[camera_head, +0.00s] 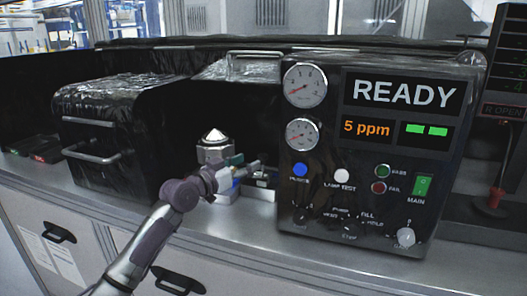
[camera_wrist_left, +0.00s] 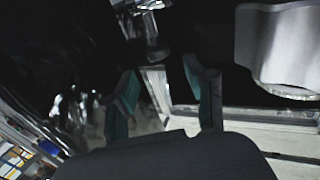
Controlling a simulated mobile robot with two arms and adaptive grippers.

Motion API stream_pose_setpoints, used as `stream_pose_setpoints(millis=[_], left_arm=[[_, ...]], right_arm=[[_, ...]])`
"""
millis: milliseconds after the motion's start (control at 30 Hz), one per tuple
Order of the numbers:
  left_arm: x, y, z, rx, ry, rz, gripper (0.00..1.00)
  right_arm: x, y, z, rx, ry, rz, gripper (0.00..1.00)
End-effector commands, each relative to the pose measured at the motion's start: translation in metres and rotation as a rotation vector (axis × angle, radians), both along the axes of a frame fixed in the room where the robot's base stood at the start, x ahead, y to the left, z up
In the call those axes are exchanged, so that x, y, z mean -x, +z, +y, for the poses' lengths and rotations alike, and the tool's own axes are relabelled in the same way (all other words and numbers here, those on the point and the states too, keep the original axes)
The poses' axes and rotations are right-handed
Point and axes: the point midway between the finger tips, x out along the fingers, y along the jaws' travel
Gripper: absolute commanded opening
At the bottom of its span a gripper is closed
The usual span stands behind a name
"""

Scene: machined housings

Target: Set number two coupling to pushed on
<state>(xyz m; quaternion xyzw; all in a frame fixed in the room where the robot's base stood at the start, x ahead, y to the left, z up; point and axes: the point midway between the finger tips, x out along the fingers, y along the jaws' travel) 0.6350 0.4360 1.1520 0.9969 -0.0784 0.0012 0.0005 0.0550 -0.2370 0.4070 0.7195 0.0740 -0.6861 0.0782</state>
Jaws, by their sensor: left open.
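A smooth grey rounded body (camera_wrist_left: 280,45) stands right of the fingers. In the head view the gripper hides part of the fixture there. My right gripper is not in view.
A control panel (camera_head: 370,150) with gauges, knobs and a READY display stands close right of the gripper. A black box with handles (camera_head: 115,135) stands to the left. The grey bench edge (camera_head: 245,238) runs in front and is mostly clear.

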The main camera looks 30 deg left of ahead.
Motion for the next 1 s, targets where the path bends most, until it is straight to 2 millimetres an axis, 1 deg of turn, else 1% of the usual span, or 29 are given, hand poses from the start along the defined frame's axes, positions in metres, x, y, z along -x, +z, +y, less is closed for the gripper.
stream_pose_setpoints(millis=[33, 67, 167, 200, 300, 367, 533, 767, 800, 867, 1000], left_arm=[[-0.012, 0.004, -0.001, 0.006, 0.001, -0.002, 0.55], [-0.018, 0.005, -0.003, 0.004, 0.0, -0.001, 0.55], [-0.038, 0.003, -0.005, 0.004, 0.001, -0.001, 0.55], [-0.044, 0.003, -0.007, 0.003, 0.0, -0.002, 0.55], [-0.058, 0.002, -0.009, 0.002, 0.001, 0.0, 0.55], [-0.064, 0.001, -0.01, 0.002, 0.001, 0.0, 0.55], [-0.073, 0.0, -0.012, 0.0, 0.0, 0.001, 0.55], [-0.073, -0.001, -0.012, -0.001, 0.0, 0.002, 0.55], [-0.073, -0.001, -0.012, -0.001, 0.0, 0.002, 0.53], [-0.073, -0.001, -0.012, -0.001, 0.0, 0.002, 0.43], [-0.073, -0.001, -0.012, -0.001, 0.0, 0.002, 0.2]], right_arm=[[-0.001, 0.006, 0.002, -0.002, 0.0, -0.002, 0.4], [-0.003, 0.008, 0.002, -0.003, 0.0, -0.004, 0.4], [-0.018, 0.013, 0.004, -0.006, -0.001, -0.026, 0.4], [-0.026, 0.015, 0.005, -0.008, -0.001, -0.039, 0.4], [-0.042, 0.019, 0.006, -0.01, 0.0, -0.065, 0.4], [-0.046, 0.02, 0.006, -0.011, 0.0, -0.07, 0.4], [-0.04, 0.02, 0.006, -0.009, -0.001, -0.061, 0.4], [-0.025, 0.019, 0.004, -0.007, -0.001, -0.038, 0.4], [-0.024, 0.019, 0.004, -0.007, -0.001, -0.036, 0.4], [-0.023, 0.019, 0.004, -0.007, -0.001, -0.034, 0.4], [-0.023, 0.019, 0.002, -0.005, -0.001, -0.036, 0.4]])
